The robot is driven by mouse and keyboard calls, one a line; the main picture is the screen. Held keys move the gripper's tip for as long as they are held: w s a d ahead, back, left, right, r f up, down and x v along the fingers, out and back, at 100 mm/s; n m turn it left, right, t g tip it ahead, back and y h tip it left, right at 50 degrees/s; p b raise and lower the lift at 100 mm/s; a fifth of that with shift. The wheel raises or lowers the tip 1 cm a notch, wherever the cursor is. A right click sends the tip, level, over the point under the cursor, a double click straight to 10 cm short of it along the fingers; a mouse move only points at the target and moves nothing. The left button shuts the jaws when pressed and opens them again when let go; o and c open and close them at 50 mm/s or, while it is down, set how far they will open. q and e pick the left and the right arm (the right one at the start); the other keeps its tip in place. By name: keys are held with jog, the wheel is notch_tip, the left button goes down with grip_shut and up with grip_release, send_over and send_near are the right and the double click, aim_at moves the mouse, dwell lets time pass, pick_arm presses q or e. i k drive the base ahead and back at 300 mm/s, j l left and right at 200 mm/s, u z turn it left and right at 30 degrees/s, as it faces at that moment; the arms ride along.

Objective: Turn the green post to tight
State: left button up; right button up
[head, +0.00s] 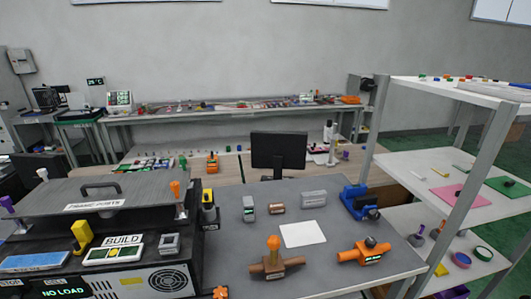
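A small green post (183,161) stands upright at the back right corner of the dark grey plate, on the left side of the view. It is small, and its markings and how far it is turned cannot be made out. The plate (130,188) carries a dark handle (101,187) and a white label. Other coloured posts stand around it: orange (175,188) at the front right, white (42,174) at the back left and purple (7,204) at the far left. Neither of my grippers shows in the head view.
Below the plate, a black unit holds a BUILD panel (113,254) and a yellow lever (81,236). The grey table (225,262) carries two orange fixtures (273,262) (362,254), a blue vise (358,201) and white paper (303,234). White shelves (450,165) stand at right.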

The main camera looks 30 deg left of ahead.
aim_at(183, 160)
jog(key=u, duration=2)
jog(key=k+j+u, duration=0.15)
jog(key=j, duration=0.25)
jog(key=k, duration=0.1)
